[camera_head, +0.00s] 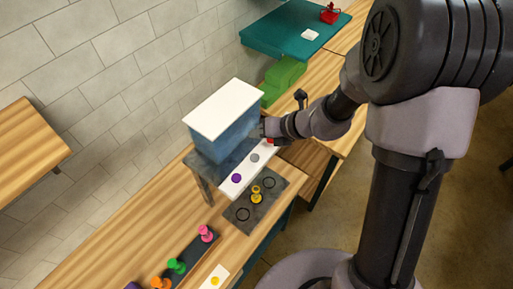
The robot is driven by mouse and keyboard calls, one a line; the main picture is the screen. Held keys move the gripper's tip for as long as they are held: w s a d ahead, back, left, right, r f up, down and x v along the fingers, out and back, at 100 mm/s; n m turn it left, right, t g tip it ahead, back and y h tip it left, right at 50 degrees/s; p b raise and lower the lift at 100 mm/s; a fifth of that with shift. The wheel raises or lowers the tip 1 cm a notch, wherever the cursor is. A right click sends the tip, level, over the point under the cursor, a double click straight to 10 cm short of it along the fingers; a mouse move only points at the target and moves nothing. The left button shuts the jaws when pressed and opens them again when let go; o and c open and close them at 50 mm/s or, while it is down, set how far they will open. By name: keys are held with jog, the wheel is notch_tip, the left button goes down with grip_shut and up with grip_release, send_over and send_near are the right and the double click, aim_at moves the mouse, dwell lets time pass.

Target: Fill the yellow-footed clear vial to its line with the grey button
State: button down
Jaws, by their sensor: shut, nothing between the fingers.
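The yellow-footed vial (256,195) stands on a dark mat (236,211) marked with ring outlines, in front of the dispenser. Its clear walls are too small to make out, so I cannot tell its line or any liquid level. The grey button (254,157) is on the white strip (245,168) at the dispenser's front, between a purple button (236,178) and a red one (270,141). My gripper (264,128) is shut and empty, close to the dispenser's right side near the red button. Its fingertips are small and partly unclear.
The dispenser has a blue tank (222,143) with a white lid (224,108). Pink (206,233), green (176,266) and orange (160,283) footed pieces stand on a dark strip at the front. A white card (214,279) with a yellow dot lies beside them.

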aim_at(257, 158)
notch_tip(257, 158, down, 9)
jog(key=b, duration=0.8)
jog(key=shift+r, duration=0.1)
dwell(1.7)
jog(key=shift+f+b, duration=0.35)
jog(key=shift+f, duration=0.05)
jog(key=shift+f+b, duration=0.55)
jog(key=shift+f, duration=0.05)
dwell(0.5)
jog(key=shift+r+p, duration=0.95)
jog(key=shift+r, duration=0.1)
